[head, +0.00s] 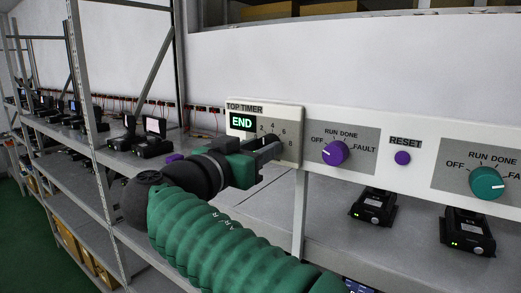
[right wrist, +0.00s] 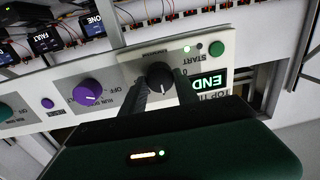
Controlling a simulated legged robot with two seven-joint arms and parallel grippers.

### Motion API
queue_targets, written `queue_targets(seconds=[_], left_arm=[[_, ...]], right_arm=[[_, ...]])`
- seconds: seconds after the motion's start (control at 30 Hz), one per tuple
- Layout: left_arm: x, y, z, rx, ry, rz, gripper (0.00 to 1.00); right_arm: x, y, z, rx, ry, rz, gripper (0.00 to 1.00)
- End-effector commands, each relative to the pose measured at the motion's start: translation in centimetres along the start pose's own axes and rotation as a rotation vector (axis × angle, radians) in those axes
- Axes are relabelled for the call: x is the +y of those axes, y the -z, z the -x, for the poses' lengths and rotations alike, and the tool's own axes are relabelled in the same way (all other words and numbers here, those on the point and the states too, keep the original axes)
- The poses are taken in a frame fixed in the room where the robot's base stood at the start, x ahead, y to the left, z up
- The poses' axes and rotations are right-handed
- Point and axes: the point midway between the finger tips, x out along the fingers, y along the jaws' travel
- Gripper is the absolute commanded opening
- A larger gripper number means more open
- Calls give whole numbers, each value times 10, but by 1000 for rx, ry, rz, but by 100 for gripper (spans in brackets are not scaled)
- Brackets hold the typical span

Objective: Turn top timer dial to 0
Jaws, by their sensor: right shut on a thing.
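The top timer panel (head: 291,113) is a light plate with a lit green END display (head: 242,122) and printed numbers around its dial. In the head view my right gripper (head: 272,146) covers most of the dial. In the right wrist view the black timer dial (right wrist: 160,73) sits between the two fingers of my right gripper (right wrist: 163,84), which is shut on it. The END display (right wrist: 209,81) appears upside down there, near the 0 and START marks. Where the dial's pointer stands is hard to tell. My left gripper is not in view.
A purple knob (head: 335,152), a purple reset button (head: 402,158) and a teal knob (head: 487,183) lie to the right on the same rail. Black devices (head: 373,206) stand on the shelf below. A metal rack post (head: 84,90) rises at the left.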

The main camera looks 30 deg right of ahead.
Motion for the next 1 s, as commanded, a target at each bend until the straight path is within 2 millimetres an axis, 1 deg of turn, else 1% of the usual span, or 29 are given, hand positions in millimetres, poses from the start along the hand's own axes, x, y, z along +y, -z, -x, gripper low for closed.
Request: queue_targets(seconds=[0.27, 0.5, 0.73, 1.0], left_arm=[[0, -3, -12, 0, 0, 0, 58], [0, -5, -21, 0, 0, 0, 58], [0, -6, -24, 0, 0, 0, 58], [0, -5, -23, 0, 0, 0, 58]], right_arm=[[-2, -3, 0, -7, 3, 150, 0], [-3, -2, 1, -15, 3, 365, 0], [-4, -1, 0, -23, 3, 585, 0], [-5, -1, 0, -33, 4, 843, 0]])
